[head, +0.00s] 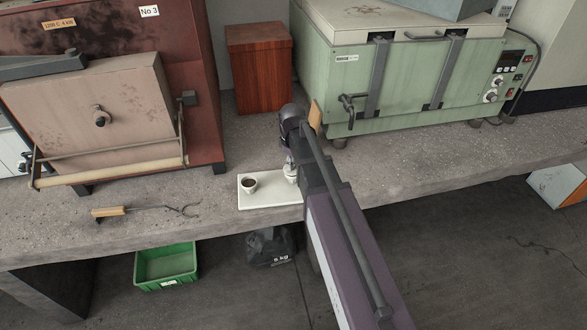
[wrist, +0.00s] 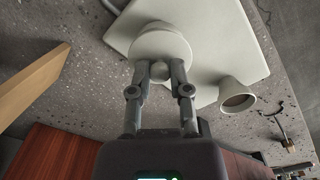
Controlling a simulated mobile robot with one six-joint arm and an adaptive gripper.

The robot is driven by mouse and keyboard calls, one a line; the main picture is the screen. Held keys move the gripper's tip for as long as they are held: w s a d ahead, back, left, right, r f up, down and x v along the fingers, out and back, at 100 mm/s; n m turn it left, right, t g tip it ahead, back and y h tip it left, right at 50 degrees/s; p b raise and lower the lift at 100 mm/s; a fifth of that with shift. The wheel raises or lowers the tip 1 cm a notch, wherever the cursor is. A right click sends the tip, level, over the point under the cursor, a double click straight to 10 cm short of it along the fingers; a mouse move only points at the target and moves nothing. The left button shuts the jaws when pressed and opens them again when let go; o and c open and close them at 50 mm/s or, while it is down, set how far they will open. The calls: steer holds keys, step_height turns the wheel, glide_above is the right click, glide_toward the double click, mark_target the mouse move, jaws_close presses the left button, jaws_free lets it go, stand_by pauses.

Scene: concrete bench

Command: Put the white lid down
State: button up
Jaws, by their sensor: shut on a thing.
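The white lid (wrist: 160,46) is a round disc with a small knob, seen in the wrist view. My gripper (wrist: 160,72) is shut on the knob, one finger on each side. In the head view my gripper (head: 291,160) is over the right part of a white tray (head: 268,201), and the arm hides part of the tray. The lid is over the tray in the wrist view; I cannot tell whether it touches anything below. A white cup (head: 249,184) with dark contents stands on the tray's left part, apart from the lid.
A wooden board (head: 315,117) stands near my gripper, before the green kiln (head: 420,85). A reddish wooden block (head: 259,68) is behind. The bench's front edge is close to the tray.

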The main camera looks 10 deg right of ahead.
steer(key=shift+f, duration=0.35)
steer(key=shift+f+b, duration=0.2)
steer(key=shift+b, duration=0.15)
steer(key=o, duration=0.8)
steer(key=shift+r, duration=0.15)
step_height(320, 180, up, 12)
steer(key=p, duration=1.2)
steer(key=shift+r, duration=0.1)
stand_by(0.4)
